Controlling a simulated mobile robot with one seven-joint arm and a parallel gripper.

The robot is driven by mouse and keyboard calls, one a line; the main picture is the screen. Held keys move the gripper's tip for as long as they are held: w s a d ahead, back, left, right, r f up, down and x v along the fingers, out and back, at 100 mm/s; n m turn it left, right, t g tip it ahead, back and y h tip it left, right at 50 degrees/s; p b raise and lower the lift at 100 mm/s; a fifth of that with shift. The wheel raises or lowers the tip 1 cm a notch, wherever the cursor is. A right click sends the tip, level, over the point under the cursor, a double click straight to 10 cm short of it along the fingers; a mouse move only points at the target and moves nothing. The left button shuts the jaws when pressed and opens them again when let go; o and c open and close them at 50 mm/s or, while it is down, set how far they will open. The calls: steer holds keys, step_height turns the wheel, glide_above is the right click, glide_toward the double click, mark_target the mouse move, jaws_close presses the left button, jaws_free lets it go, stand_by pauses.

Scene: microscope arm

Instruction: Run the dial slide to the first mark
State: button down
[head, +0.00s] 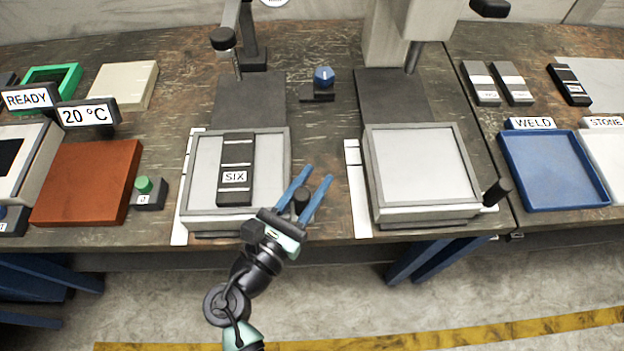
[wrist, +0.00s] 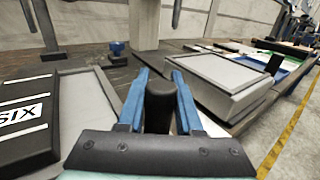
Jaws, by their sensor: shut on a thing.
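The left slide is a grey square stage (head: 206,196) on a dark bed. It carries a black block labelled SIX (head: 235,176). A black upright handle (head: 302,200) stands at the stage's right front side. My gripper (head: 312,174) has its two blue fingers around this handle, shut on it. In the wrist view the handle (wrist: 160,103) stands upright between the fingers. A white strip with marks (head: 182,200) runs along the stage's left side. A round white dial, cut off by the top edge, shows above this station. The handle's lower part is hidden.
A second grey stage (head: 420,165) with its own black handle (head: 497,191) stands to the right. A blue knob (head: 323,76) sits behind, between the stations. A green button (head: 144,184) and brown plate (head: 90,182) lie left. A blue tray (head: 552,170) lies right.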

mark_target(270, 184)
steer(key=shift+w, duration=0.1)
steer(key=w+b, duration=0.2)
steer(key=w, duration=1.1)
steer(key=shift+s, duration=0.1)
steer(key=c, duration=0.6)
jaws_free()
steer(key=v, duration=1.3)
steer(key=shift+p, duration=0.4)
